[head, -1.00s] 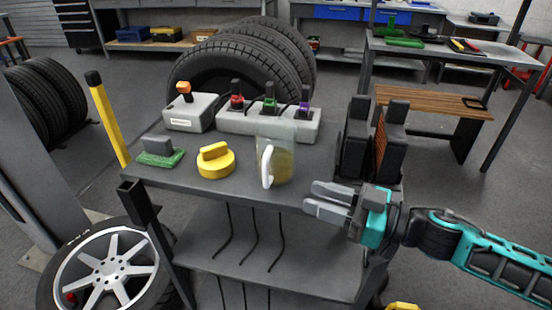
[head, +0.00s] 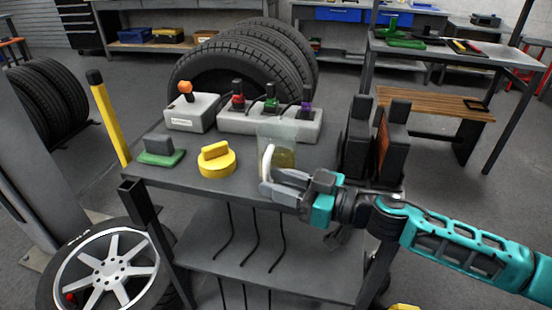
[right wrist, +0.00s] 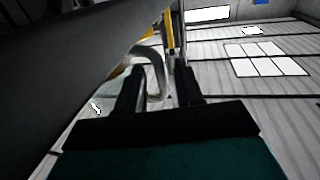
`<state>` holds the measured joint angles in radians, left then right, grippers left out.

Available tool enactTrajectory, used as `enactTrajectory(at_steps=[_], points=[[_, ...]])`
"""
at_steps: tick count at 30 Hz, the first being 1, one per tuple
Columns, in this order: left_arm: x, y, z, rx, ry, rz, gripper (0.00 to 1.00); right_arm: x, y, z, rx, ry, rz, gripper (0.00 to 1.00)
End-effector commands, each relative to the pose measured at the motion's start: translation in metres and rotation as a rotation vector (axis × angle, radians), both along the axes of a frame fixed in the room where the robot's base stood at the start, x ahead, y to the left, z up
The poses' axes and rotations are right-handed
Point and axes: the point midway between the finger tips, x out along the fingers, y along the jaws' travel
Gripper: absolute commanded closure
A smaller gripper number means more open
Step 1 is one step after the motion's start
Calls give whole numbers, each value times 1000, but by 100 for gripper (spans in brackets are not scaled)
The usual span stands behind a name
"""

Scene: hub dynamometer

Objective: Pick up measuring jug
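The measuring jug (head: 283,152) is clear with yellowish contents and a white handle (head: 266,160). It stands upright near the front edge of the cart top. My right gripper (head: 268,183) is at the lower front of the jug, by its handle. In the right wrist view, the pale curved handle (right wrist: 157,66) shows between the two dark fingers, which stand apart with gaps beside it. I cannot tell whether a finger touches it. My left gripper is not in view.
On the cart top (head: 235,187), a yellow round knob piece (head: 217,161) and a green-based block (head: 162,152) stand left of the jug. A grey connector box (head: 258,122) is behind it. Dark upright pads (head: 357,140) stand to the right. A yellow post (head: 107,120) rises at the left.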

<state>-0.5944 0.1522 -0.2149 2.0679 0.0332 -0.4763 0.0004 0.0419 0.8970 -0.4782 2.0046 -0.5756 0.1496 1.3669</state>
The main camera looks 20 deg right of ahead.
Motion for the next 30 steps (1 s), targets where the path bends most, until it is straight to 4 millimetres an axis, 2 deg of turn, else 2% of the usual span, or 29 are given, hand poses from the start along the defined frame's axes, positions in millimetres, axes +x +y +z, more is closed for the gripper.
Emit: enactTrajectory(at_steps=[6, 17, 28, 30], points=[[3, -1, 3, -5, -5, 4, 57, 16, 15, 1, 1, -1, 0, 64], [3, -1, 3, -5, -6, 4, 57, 20, 19, 0, 0, 0, 0, 64], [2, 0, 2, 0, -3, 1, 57, 19, 19, 0, 0, 0, 0, 99], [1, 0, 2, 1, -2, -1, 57, 19, 19, 0, 0, 0, 0, 100]])
